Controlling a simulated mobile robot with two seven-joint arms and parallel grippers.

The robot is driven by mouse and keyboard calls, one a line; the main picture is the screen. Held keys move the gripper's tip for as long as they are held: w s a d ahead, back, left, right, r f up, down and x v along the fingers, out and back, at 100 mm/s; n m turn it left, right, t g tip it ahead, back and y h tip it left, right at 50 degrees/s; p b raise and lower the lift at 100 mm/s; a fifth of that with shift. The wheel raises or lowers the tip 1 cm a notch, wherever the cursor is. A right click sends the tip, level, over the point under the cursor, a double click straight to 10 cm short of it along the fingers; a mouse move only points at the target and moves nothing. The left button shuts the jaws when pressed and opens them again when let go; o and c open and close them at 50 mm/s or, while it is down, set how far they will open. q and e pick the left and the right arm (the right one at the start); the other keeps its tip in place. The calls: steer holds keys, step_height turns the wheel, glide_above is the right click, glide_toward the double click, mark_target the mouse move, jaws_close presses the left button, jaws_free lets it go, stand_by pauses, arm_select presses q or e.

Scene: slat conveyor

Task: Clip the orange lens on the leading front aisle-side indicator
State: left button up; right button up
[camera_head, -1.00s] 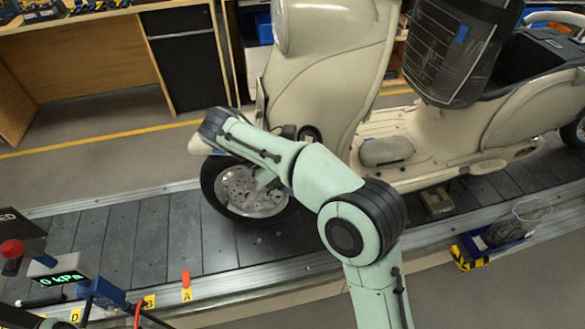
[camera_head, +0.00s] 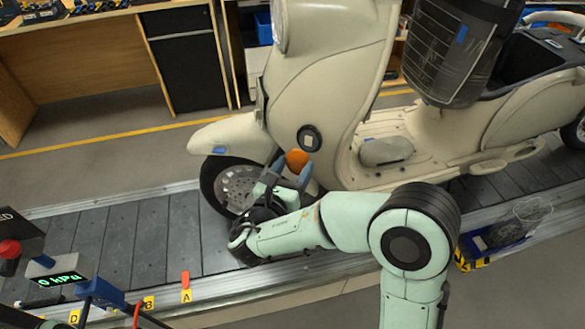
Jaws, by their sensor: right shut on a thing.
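A cream scooter (camera_head: 345,90) stands upright on the slat conveyor, its front wheel (camera_head: 228,183) toward the left. On its front leg shield is a round dark indicator housing (camera_head: 309,138) with a pale centre. My right gripper (camera_head: 293,170) is shut on the orange lens (camera_head: 297,159), just below the housing and apart from it in the picture. The depth between lens and housing is hard to judge. My left gripper is not in view.
The dark slat conveyor (camera_head: 150,235) runs across with a metal rail in front. A blue bin (camera_head: 492,240) with a wire basket sits at the right. A display post (camera_head: 62,278) and lettered yellow tags are at lower left. A workbench (camera_head: 90,60) stands behind.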

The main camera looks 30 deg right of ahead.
mark_target(308, 140)
steer(key=shift+p+x, duration=0.5)
steer(key=shift+x, duration=2.95)
steer(key=shift+w, duration=0.2)
steer(key=shift+w+d, duration=0.1)
steer(key=o, duration=1.1)
steer(key=b+v, duration=0.1)
steer(key=v, duration=1.2)
steer(key=shift+s+b, duration=0.25)
steer(key=shift+b, duration=0.15)
